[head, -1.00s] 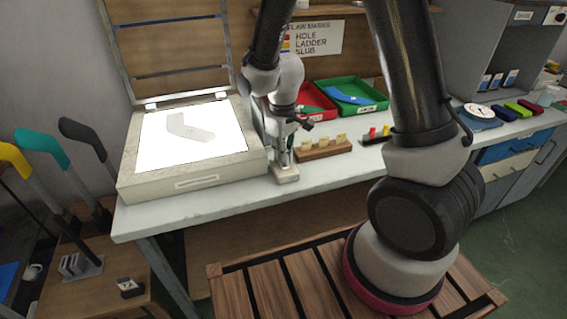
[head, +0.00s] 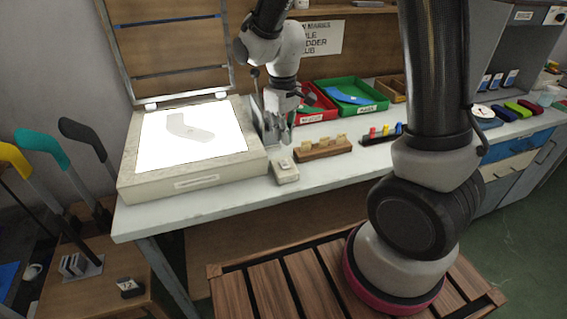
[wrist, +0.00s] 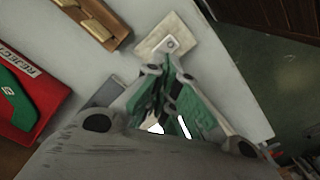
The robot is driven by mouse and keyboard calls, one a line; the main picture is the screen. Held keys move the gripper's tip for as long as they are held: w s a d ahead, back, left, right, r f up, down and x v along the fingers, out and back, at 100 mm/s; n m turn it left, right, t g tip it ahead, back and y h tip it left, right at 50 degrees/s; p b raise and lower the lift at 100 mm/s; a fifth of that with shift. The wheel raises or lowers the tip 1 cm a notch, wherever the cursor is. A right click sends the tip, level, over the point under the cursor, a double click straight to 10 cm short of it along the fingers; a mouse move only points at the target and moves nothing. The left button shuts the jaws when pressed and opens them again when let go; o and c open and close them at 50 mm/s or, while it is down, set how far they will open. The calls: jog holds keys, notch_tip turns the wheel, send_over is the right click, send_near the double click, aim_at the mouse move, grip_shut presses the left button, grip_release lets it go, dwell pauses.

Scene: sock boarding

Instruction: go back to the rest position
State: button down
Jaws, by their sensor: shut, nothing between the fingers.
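My gripper (head: 275,134) is shut and empty above the white bench, between the light box and the wooden peg block. In the wrist view its closed fingers (wrist: 172,80) point toward a small cream box with a round button (wrist: 168,46). That cream box (head: 286,171) also shows in the head view, just in front of and below my gripper, apart from it. The light box (head: 190,180) is at the left, its panel lit white. A grey sock shape (head: 188,128) shows on the panel. The fingertips are partly hidden in the head view.
A wooden block with pale pegs (head: 322,150) stands right of the cream box. A red tray (head: 316,118) and a green tray (head: 365,108) holding a blue sock are behind. Coloured sock forms (head: 40,150) stand at the left. The bench front (head: 225,211) is clear.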

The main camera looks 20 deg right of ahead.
dwell(0.3)
jog(key=s+d+r+m+t, duration=0.2)
jog(key=s+d+r+m, duration=0.1)
jog(key=s+d+r, duration=0.4)
jog(key=s+d+r+m+t, duration=0.2)
jog(key=s+d+r+m, duration=0.1)
jog(key=s+d+r, duration=0.5)
jog(key=s+r, duration=0.3)
jog(key=s, duration=0.1)
jog(key=shift+r, duration=0.35)
